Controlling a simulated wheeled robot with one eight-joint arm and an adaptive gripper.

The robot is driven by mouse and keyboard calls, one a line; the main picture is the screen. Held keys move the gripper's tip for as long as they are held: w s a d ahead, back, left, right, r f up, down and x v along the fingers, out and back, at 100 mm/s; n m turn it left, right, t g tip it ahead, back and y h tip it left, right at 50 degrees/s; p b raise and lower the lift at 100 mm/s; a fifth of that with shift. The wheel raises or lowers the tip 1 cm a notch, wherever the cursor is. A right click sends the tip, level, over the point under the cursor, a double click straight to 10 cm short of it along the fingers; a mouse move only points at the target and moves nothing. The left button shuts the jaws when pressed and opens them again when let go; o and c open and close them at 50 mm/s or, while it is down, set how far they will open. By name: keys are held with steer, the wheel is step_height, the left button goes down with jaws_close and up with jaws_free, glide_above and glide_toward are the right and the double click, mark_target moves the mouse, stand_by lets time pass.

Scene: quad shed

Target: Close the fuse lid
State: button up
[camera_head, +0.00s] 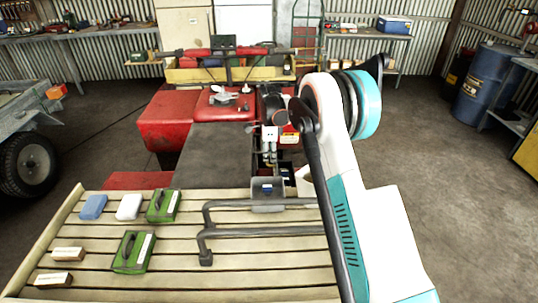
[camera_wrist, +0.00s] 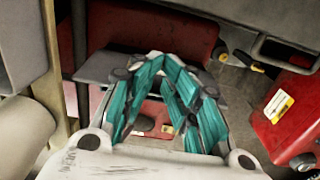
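A small grey open-topped box (camera_head: 268,205) with a blue item inside sits at the rack's far edge. It may be the fuse box, but I cannot tell for sure which part is the lid. My gripper (camera_wrist: 172,62) shows in the wrist view with its teal-padded fingers angled inward and their tips together, with nothing visible between them. It is beyond the rack, above the machine's parts. In the head view my white and teal arm hides the gripper and part of the area right of the grey box.
A slatted rack (camera_head: 300,277) carries green boxes (camera_head: 132,252), sponge-like blocks and a dark tubular bar. A red quad (camera_head: 170,120) stands beyond. A red box with a yellow label (camera_wrist: 279,107) is right of my gripper. Open floor (camera_head: 460,190) lies right.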

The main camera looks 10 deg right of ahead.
steer(key=o, duration=0.6)
steer(key=shift+w+d+f, duration=0.1)
steer(key=shift+d+f, duration=0.05)
step_height(320, 180, up, 12)
steer(key=shift+r, duration=0.1)
